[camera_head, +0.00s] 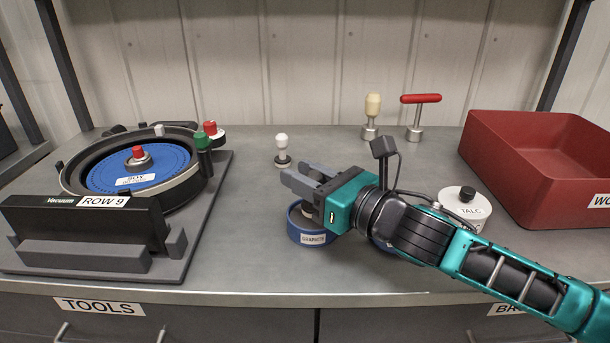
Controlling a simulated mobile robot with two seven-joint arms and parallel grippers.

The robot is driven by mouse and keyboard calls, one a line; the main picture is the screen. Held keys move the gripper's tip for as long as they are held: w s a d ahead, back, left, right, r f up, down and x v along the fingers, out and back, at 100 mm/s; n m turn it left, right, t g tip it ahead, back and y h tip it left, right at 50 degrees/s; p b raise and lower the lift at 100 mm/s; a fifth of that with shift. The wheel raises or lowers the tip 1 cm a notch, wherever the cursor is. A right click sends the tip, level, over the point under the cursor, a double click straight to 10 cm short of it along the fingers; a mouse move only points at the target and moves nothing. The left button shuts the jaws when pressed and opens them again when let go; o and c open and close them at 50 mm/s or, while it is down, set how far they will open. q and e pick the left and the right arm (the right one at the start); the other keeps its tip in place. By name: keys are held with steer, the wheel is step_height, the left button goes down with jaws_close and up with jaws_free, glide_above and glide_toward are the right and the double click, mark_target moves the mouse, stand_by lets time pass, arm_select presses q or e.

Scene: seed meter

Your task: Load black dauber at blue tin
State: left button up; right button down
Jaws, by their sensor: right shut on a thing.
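The blue tin (304,237), labelled GRAPHITE, stands on the bench at centre. My right gripper (302,181) is directly over it, its grey fingers pointing left. It is shut on a small dark thing, apparently the black dauber (307,209), mostly hidden by the fingers and gripper body. The lower end of that thing is at the tin's mouth; I cannot tell whether it touches the contents. Another blue round piece (381,246) shows partly under my right arm, mostly hidden. My left gripper is not in view.
A white tin labelled TALC (479,211) with a black knob stands right of my arm. A white-knobbed piece (282,148), a cream-handled tool (371,112) and a red T-handle (420,99) stand behind. The seed meter (172,200) is left, a red bin (500,170) right.

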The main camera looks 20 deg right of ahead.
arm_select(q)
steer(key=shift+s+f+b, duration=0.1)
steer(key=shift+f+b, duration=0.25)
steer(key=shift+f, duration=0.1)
arm_select(e)
steer(key=shift+f, duration=0.5)
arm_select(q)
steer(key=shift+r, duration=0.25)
arm_select(e)
steer(key=shift+f, duration=0.2)
stand_by(0.9)
step_height(320, 180, up, 2)
steer(key=p, duration=0.2)
steer(key=shift+p, duration=0.3)
steer(key=shift+r+p, duration=0.7)
steer(key=shift+r, duration=0.05)
step_height(320, 180, up, 3)
steer(key=p, duration=0.3)
steer(key=shift+f, duration=0.1)
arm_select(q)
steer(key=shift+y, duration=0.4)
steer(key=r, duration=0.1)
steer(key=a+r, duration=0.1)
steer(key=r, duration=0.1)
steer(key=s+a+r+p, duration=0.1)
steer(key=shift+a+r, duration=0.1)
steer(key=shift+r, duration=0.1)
arm_select(e)
steer(key=shift+r, duration=0.55)
